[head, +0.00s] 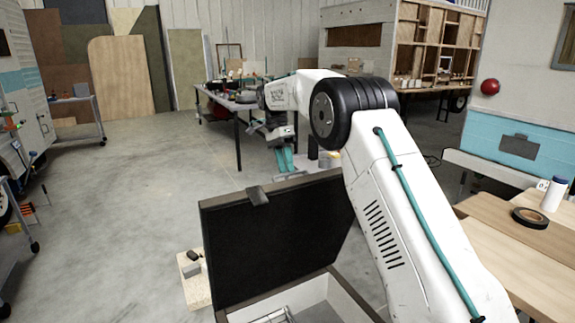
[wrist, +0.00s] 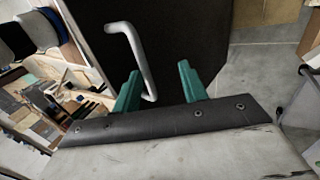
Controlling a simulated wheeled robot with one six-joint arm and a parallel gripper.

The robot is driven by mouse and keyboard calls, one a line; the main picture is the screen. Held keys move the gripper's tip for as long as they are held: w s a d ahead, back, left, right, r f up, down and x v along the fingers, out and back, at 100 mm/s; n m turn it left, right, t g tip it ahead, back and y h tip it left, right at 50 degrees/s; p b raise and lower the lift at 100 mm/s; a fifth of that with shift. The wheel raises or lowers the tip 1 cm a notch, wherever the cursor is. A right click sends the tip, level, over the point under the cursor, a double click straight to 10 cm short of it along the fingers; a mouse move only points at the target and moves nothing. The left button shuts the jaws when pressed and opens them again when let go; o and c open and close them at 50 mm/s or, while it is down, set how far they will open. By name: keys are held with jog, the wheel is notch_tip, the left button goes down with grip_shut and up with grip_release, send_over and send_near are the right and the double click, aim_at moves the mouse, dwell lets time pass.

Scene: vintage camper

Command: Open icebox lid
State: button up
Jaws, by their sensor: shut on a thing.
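The icebox (head: 330,290) stands low in front of me. Its lid (head: 265,245) is raised steeply, its black inner face toward the head camera. A small grey tab (head: 257,195) sits on the lid's upper edge. My gripper (head: 284,158) shows just beyond that edge, its teal fingers pointing down. In the wrist view, the teal fingertips (wrist: 158,88) stand apart, with a pale bent handle (wrist: 132,55) by the left one, against a dark panel. A dark screwed strip (wrist: 165,122) hides the finger bases. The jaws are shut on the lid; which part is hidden.
A wooden table (head: 520,245) with a roll of black tape (head: 530,217) and a white bottle (head: 554,193) is at the right. A cluttered workbench (head: 235,100) stands behind my gripper. The concrete floor to the left is mostly clear.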

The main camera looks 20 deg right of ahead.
notch_tip(320, 180, down, 2)
jog(key=shift+w+a+f, duration=0.1)
jog(key=o, duration=1.4)
jog(key=shift+w, duration=0.1)
jog(key=shift+c, duration=0.2)
jog(key=r, duration=0.4)
jog(key=shift+s+r, duration=0.15)
jog(key=shift+s, duration=0.25)
jog(key=c, duration=0.7)
jog(key=s, duration=0.5)
jog(key=s+r, duration=0.1)
jog(key=s, duration=0.9)
jog(key=shift+s+a+r, duration=0.15)
jog(key=shift+r, duration=0.1)
